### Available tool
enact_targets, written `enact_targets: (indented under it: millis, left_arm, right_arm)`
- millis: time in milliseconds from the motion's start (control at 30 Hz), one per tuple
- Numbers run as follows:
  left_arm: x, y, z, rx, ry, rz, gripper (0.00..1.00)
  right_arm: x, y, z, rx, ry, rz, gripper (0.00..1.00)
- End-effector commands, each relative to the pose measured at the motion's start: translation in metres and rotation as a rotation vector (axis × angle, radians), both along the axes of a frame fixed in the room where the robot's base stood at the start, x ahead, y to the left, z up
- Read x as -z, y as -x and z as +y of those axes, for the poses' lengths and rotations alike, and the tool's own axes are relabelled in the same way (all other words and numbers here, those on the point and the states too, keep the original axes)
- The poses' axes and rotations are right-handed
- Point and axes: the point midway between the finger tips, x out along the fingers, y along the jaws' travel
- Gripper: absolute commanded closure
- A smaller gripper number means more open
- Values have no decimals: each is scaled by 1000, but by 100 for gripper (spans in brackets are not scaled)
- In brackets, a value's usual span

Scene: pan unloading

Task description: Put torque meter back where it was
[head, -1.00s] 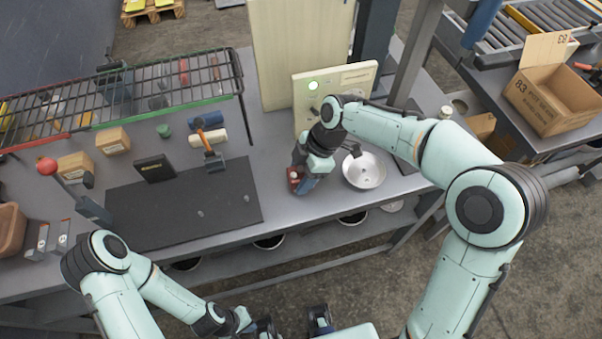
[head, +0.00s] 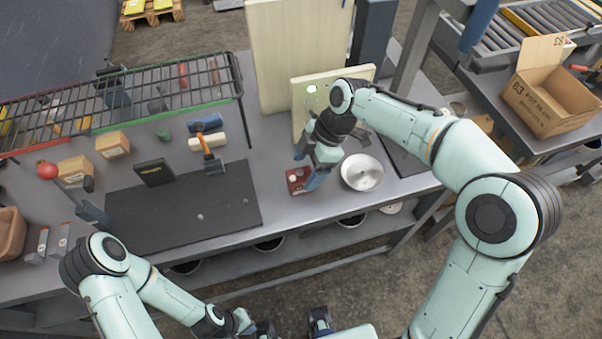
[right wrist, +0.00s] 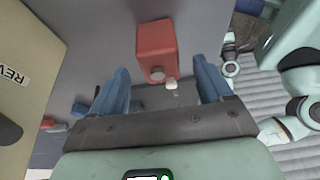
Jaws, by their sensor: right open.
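The torque meter appears to be the small red box (head: 297,180) with a pale knob, on the grey bench just left of the metal bowl. In the right wrist view the red box (right wrist: 157,42) lies beyond the fingertips, between their lines. My right gripper (head: 312,180) is open and empty, close beside and above the box; its blue fingers (right wrist: 162,85) stand wide apart in the wrist view. My left gripper (head: 264,328) is low at the bottom edge of the head view, away from the bench; its fingers are too unclear to judge.
A metal bowl (head: 362,172) stands right of the red box. A cream panel (head: 302,95) stands behind it. A dark mat (head: 180,212), a hammer (head: 210,152) and a wire rack (head: 130,90) are to the left. Bare bench lies between mat and box.

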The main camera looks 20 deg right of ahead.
Motion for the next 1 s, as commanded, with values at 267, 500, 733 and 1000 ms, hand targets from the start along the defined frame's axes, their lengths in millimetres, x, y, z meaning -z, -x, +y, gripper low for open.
enact_targets:
  millis: [267, 500, 733, 1000]
  left_arm:
    - [-9, -4, 0, 0, 1, -5, 100]
    - [-12, -6, 0, 0, 0, -7, 100]
    - [-11, -5, 0, 0, 0, -7, 100]
    - [-11, -5, 0, 0, 0, -6, 100]
  right_arm:
    - [-54, -1, -21, 1, -1, -3, 21]
    - [-69, -1, -28, -1, 0, 1, 21]
    - [-70, 0, -29, -1, 0, 1, 21]
    - [-69, 0, -28, -1, 0, 1, 21]
